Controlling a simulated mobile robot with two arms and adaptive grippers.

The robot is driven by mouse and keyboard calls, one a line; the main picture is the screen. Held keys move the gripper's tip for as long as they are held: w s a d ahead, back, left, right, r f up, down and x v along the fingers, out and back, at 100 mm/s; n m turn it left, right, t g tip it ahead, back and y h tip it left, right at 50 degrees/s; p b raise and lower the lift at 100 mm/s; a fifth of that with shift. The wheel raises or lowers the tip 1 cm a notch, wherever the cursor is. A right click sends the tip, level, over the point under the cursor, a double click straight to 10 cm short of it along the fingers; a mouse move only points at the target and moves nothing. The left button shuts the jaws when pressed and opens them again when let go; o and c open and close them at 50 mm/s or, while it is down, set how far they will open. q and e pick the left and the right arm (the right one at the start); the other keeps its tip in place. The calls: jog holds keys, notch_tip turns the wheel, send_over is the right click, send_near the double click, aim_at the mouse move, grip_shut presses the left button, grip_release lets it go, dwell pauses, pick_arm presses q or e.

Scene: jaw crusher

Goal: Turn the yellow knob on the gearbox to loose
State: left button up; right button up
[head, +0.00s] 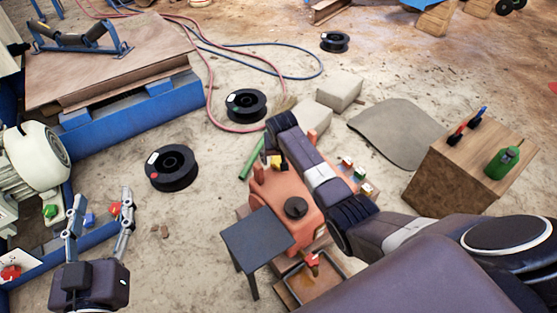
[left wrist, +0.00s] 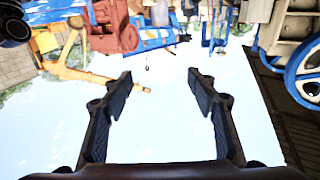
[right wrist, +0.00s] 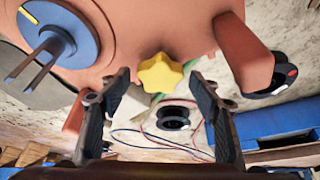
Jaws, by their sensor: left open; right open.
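The salmon-red gearbox (head: 268,191) stands at the lower middle of the head view, partly behind my right arm. Its star-shaped yellow knob (right wrist: 160,72) shows clearly in the right wrist view, on the gearbox body. In the head view only a bit of yellow shows at the right gripper. My right gripper (right wrist: 160,80) is open, one fingertip on each side of the knob; I see gaps between the knob and both fingers. My left gripper (head: 102,198) is open and empty, well left of the gearbox; its fingers also show in the left wrist view (left wrist: 157,78).
A blue round part (right wrist: 80,38) with a shaft sits on the gearbox near the knob. A dark grey table (head: 257,238) stands in front. A wooden block (head: 450,180) with a green bottle is at right. Black spools (head: 172,168) lie on the floor.

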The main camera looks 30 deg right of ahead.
jog(key=shift+c, duration=0.3)
jog(key=c, duration=1.1)
